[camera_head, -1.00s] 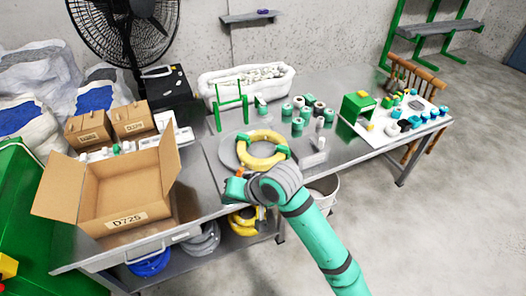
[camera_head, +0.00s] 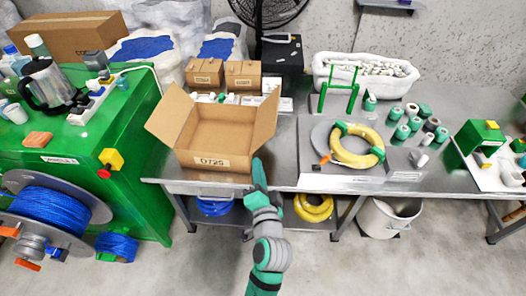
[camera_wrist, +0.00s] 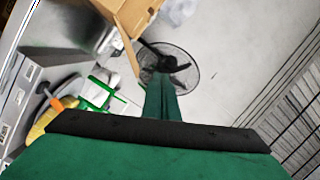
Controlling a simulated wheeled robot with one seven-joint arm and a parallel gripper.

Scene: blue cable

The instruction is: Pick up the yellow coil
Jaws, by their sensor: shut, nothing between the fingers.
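A yellow coil (camera_head: 354,161) with green ties lies on the grey round plate (camera_head: 322,133) on the metal table. Part of it shows at the left of the wrist view (camera_wrist: 38,127). A second yellow coil (camera_head: 313,212) lies on the shelf below. My gripper (camera_head: 258,168) points up in front of the table, by the right front corner of the open cardboard box, left of the coil and apart from it. Its fingers are shut and empty; they also show in the wrist view (camera_wrist: 163,92).
The open cardboard box (camera_head: 222,162), marked D725, stands on the table left of the coil. Green and white spools (camera_head: 402,132) stand to the coil's right. A green stand (camera_head: 338,95) and a white tub (camera_head: 320,70) are behind. A blue cable reel (camera_head: 48,207) is at far left.

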